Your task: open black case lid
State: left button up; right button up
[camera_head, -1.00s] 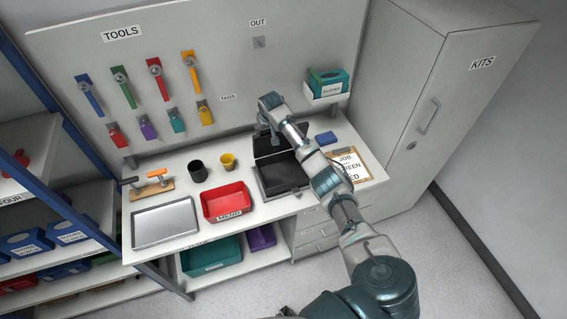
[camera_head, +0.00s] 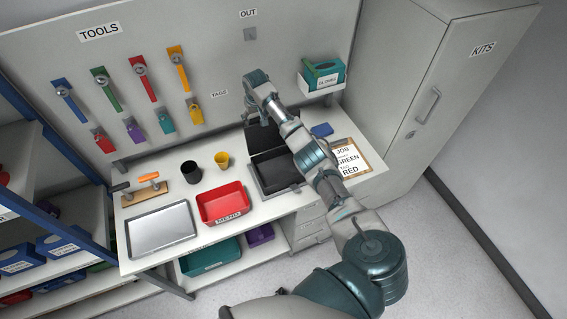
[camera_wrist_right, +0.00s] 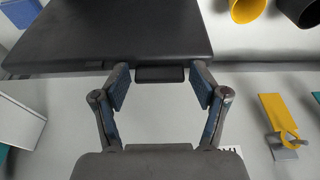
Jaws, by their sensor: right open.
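The black case (camera_head: 279,176) sits on the bench, open, with its inside showing. Its lid (camera_head: 264,138) stands raised at the back of the case. In the right wrist view the lid (camera_wrist_right: 110,32) fills the upper left as a dark panel, with a small black latch tab (camera_wrist_right: 160,75) on its edge. My right gripper (camera_head: 257,118) is at the top of the lid, coming over from the right. In the wrist view its fingers (camera_wrist_right: 160,86) are spread, one on each side of the tab, with nothing clamped. Whether they touch the lid is unclear. My left gripper is out of view.
A red bin (camera_head: 222,204), a black cup (camera_head: 192,173) and a yellow cup (camera_head: 222,160) stand left of the case. A clipboard (camera_head: 350,160) and a blue item (camera_head: 322,130) lie to its right. The tool board (camera_head: 215,60) rises close behind.

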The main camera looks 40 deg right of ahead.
jog(key=shift+w+d+f, duration=0.15)
jog(key=shift+w, duration=0.05)
jog(key=shift+d+v, duration=0.2)
jog(key=shift+v, duration=3.05)
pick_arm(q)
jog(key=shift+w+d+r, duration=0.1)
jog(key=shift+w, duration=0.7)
pick_arm(e)
jog(key=shift+a, duration=0.15)
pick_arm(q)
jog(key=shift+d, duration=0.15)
pick_arm(e)
jog(key=shift+f, duration=0.15)
jog(key=shift+f, duration=0.1)
